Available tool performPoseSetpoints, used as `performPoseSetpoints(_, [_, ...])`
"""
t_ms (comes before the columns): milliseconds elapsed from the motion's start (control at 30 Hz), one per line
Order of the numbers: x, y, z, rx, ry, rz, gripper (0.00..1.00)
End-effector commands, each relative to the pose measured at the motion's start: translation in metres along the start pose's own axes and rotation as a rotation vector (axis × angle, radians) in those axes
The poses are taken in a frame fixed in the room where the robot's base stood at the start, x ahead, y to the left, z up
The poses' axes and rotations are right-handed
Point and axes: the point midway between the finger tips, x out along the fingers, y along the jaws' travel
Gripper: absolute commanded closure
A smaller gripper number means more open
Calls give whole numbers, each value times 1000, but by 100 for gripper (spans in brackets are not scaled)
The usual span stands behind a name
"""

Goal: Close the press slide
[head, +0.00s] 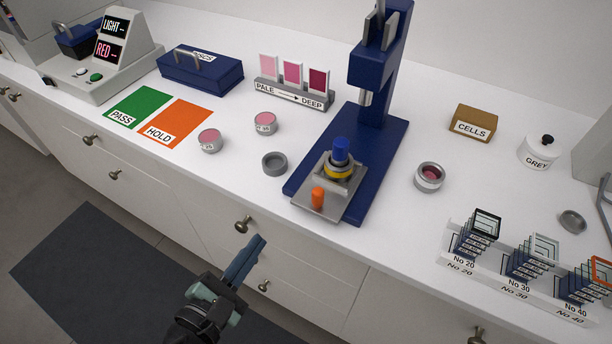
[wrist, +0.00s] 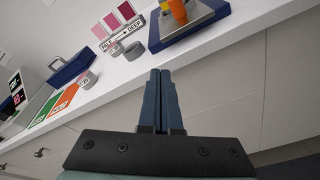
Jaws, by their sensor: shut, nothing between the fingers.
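The blue press (head: 378,140) stands on the white counter. Its grey slide (head: 330,203) sticks out at the front of the base toward the counter edge, with an orange knob (head: 318,198) at its front end. On the slide sits a yellow-ringed piece (head: 339,168) with a blue top (head: 341,150). In the wrist view the orange knob (wrist: 178,12) and slide (wrist: 190,27) show at the top. My gripper (head: 258,240) is shut and empty, in front of the counter and below its edge, apart from the slide. It also shows in the wrist view (wrist: 160,75).
Jars (head: 209,141) and a grey lid or dish (head: 275,163) stand left of the press. An open jar (head: 429,177) stands to its right. A rack of numbered frames (head: 515,262) is at the right front. The counter just before the slide is narrow.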

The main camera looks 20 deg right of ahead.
Motion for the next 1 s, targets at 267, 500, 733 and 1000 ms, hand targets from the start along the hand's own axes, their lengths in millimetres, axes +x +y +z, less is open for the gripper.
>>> performPoseSetpoints(267, [-50, -24, 43, -522, -166, -12, 100])
performPoseSetpoints(500, [-53, -30, 49, -621, -207, -10, 100])
performPoseSetpoints(733, [-14, -27, 57, -617, -207, -12, 100])
performPoseSetpoints(1000, [42, -24, 68, -615, -205, -11, 100])
